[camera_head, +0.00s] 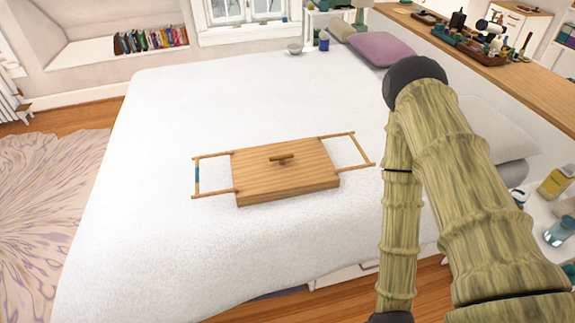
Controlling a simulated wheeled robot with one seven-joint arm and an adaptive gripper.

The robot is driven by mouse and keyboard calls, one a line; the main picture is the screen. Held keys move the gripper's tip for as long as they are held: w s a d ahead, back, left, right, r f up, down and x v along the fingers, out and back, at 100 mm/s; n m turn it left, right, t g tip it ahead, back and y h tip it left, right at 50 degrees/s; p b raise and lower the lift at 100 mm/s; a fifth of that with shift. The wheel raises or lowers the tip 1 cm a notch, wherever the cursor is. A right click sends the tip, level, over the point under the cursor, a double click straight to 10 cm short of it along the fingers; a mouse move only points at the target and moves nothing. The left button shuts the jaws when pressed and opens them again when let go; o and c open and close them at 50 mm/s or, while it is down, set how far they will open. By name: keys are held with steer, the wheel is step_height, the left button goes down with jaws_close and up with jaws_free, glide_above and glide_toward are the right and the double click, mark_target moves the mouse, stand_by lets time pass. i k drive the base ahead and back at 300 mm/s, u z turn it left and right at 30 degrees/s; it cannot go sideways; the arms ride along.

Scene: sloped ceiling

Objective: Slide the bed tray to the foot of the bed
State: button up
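The wooden bed tray (275,187) lies flat on the white bed (200,105), nearer the bed's front side than its far side. It has a light wood top with a small darker wooden item (281,158) on it. An open frame handle sticks out at each end, and the left one has a blue band (197,174). The pillows are at the right, so the foot of the bed is at the left. My arm comes down on the right of the picture, apart from the tray. My gripper is not in view.
A purple pillow (380,49) and a white pillow (490,128) lie at the right end, by a wooden ledge (540,72) crowded with small items. A nightstand with bottles (556,181) stands at the right edge. The bed left of the tray is clear. A patterned rug (45,200) covers the left floor.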

mark_target(258, 181)
steer(key=z, duration=0.05)
steer(key=k, duration=0.6)
steer(key=z, duration=0.85)
steer(key=i, duration=1.5)
steer(key=u, duration=0.75)
